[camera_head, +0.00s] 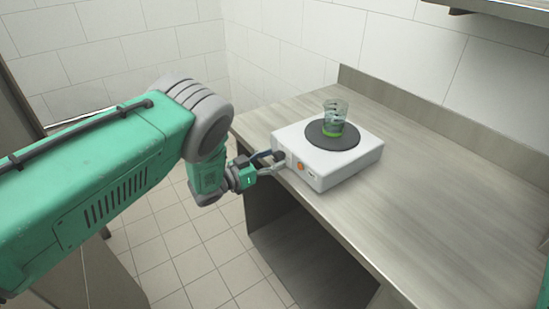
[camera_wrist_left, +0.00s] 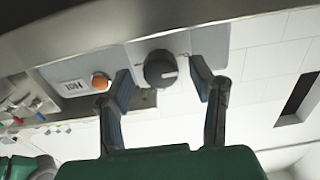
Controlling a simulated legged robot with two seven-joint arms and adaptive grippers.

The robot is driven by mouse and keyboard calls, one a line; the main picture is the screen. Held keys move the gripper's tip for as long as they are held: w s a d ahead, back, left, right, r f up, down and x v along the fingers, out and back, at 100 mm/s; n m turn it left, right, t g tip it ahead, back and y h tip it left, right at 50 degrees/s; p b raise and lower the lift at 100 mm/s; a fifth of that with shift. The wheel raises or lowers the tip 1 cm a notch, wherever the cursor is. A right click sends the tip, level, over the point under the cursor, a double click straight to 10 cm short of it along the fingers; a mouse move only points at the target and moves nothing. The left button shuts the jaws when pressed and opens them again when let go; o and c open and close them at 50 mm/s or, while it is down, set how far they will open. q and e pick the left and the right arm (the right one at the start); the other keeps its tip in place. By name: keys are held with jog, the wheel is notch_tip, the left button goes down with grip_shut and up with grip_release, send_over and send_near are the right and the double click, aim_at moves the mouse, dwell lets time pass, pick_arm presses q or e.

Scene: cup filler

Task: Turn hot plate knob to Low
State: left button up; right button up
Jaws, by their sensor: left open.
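A white hot plate (camera_head: 335,165) with a dark round heating disc (camera_head: 321,138) sits near the front edge of the counter. Its dark grey knob (camera_wrist_left: 160,69) with a light pointer mark shows in the left wrist view. My left gripper (camera_head: 276,161) is at the front panel, in front of the knob. In the left wrist view the open fingers (camera_wrist_left: 162,82) stand on either side of the knob, with gaps showing between it and the fingers. The knob's setting labels are not readable. My right gripper is not in view.
A clear glass (camera_head: 335,118) with a green base stands on the heating disc. An orange indicator light (camera_wrist_left: 100,82) beside a "HOT" label is close to one finger.

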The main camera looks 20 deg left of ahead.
pick_arm(q)
jog(key=shift+w, duration=0.25)
grip_shut()
jog(key=shift+d, duration=0.1)
jog(key=shift+m, duration=0.3)
jog(key=m+b, duration=0.3)
jog(key=m, duration=0.3)
jog(key=shift+d+f, duration=0.1)
jog(key=m+b, duration=0.2)
jog(key=m, duration=0.1)
jog(key=shift+s+m, duration=0.1)
jog(key=shift+m, duration=0.2)
jog(key=shift+m+b, duration=0.85)
jog(key=shift+m, duration=0.85)
jog(key=shift+f, duration=0.1)
